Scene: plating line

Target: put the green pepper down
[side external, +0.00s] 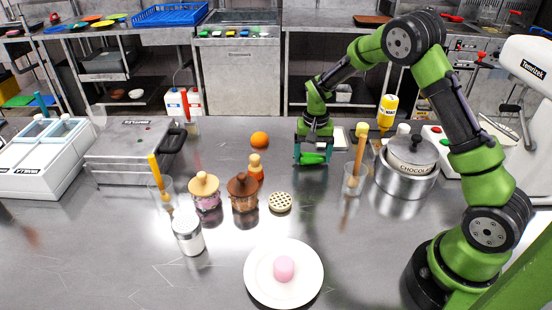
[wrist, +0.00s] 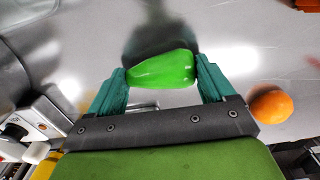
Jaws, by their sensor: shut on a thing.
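The green pepper (wrist: 160,69) is glossy and lies lengthwise between the two teal fingers of my gripper (wrist: 162,82) in the wrist view. The fingers are shut on its two ends. In the side external view my gripper (side external: 313,158) is at the back middle of the steel counter, and the green pepper (side external: 313,158) shows at the fingertips. The pepper is close to the counter top; I cannot tell whether it touches it. A dark shadow or reflection lies beyond the pepper in the wrist view.
An orange (side external: 259,139) lies left of my gripper. Jars, a round waffle (side external: 280,202) and a white plate (side external: 250,285) with a pink item are nearer. Bare counter surrounds the gripper.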

